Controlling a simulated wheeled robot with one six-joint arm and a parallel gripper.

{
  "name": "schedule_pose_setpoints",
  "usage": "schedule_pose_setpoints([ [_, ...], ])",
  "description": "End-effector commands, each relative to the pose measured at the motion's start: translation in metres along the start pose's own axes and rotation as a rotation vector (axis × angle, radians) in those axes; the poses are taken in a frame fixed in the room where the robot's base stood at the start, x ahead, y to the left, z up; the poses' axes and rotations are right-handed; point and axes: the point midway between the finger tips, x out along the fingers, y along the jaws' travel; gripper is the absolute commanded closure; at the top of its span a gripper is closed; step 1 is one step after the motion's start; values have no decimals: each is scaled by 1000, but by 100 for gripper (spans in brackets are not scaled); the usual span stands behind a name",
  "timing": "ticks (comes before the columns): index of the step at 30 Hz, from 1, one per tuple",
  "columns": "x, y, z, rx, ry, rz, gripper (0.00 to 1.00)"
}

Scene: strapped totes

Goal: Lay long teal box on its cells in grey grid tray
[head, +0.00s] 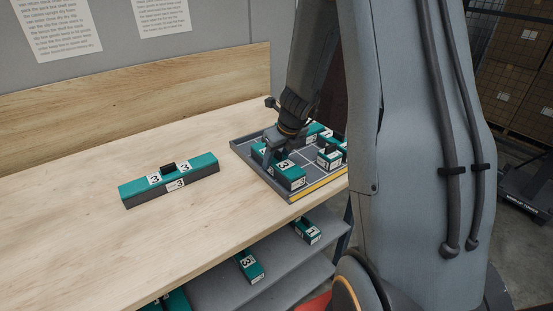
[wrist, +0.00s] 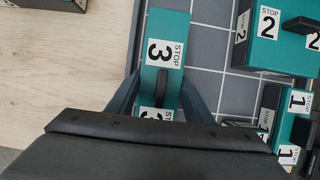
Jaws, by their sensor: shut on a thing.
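In the wrist view, the held box (wrist: 166,25) lies lengthwise between the fingers (wrist: 160,97). It is at the left column of the grey grid tray (head: 243,158), along the tray's left rim. It looks level and low in the tray; I cannot tell whether it touches the floor. The tray's bare cells (wrist: 208,50) show to its right. Its near end is hidden by my gripper in the wrist view.
Another long teal box (head: 170,180) marked 3 lies on the wooden table (head: 90,230), left of the tray. Boxes marked 2 (wrist: 265,30) and 1 (wrist: 290,120) stand in the tray's right part. Teal boxes (head: 249,267) lie on the shelf below. A wooden backboard (head: 130,100) runs behind.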

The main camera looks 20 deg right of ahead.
Motion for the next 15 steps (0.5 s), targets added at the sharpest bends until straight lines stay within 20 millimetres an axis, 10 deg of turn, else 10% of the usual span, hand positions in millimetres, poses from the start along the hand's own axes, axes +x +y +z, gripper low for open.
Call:
schedule_pose_setpoints([
  [2, 3, 0, -1, 0, -1, -1, 88],
  [3, 2, 0, -1, 0, 0, 0, 46],
  [15, -2, 0, 0, 0, 0, 0, 45],
])
